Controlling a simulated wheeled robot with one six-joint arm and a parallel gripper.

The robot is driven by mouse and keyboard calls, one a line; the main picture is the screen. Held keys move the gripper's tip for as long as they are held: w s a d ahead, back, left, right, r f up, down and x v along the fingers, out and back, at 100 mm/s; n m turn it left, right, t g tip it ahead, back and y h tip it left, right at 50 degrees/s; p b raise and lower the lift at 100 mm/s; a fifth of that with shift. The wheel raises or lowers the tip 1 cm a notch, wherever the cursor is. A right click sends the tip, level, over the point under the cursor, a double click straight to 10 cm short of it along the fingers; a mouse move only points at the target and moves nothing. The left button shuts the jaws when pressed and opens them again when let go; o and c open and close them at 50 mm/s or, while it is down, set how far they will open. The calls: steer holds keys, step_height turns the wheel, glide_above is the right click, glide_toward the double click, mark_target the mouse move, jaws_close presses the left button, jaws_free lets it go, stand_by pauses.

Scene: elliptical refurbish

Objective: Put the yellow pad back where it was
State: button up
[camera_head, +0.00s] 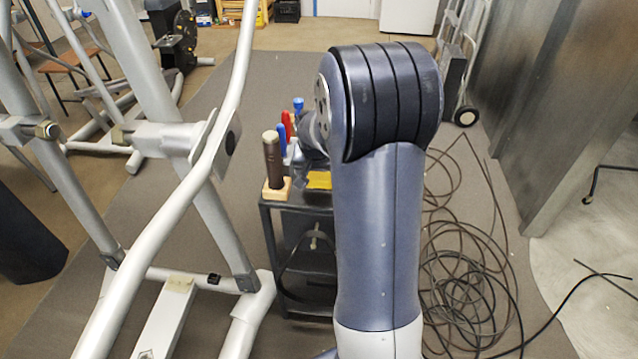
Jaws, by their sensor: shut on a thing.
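The yellow pad (319,180) shows at the top of a small dark cart (300,207), just left of my upright arm. Its right part is hidden behind the arm. My gripper (312,168) is partly visible as a dark shape directly above the pad, close to the cart top. It is shut on the yellow pad; the fingertips are small and mostly hidden. I cannot tell whether the pad touches the cart top.
A brown-handled tool in a wooden block (276,188) stands at the cart's left corner, with blue and red-handled tools (286,128) behind it. A white elliptical frame (190,200) fills the left. Coiled black cable (465,270) lies on the floor at right.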

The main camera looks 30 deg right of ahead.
mark_target(320, 183)
steer(key=shift+f, duration=1.9)
steer(key=shift+f, duration=0.25)
steer(key=o, duration=0.8)
steer(key=shift+r, duration=0.1)
steer(key=shift+c, duration=0.2)
steer(key=shift+r, duration=0.1)
steer(key=v, duration=1.2)
